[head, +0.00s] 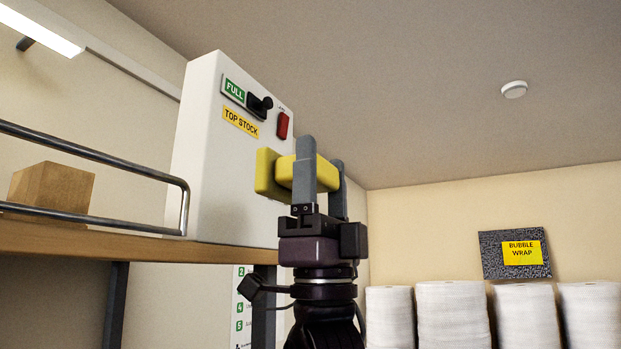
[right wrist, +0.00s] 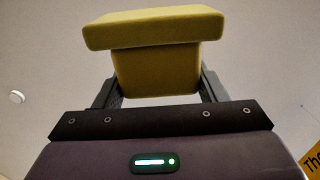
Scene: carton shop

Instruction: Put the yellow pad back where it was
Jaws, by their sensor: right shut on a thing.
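The yellow pad (head: 266,173) is held up in the air by my right gripper (head: 320,160), just in front of the white box labelled "TOP STOCK" (head: 215,165). The gripper points upward, and its two grey fingers are shut on the pad's narrower part. In the right wrist view the pad (right wrist: 155,30) shows a wide slab end above a narrower block between the fingers (right wrist: 155,85). Whether the pad touches the white box cannot be told. My left gripper is not in view.
The white box stands at the end of a wooden shelf (head: 130,243) with a metal rail (head: 90,154). A wooden block (head: 50,192) sits behind the rail. The box bears a black lever (head: 260,103) and a red switch (head: 283,125). White rolls (head: 450,318) stand at right below a "BUBBLE WRAP" sign (head: 522,253).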

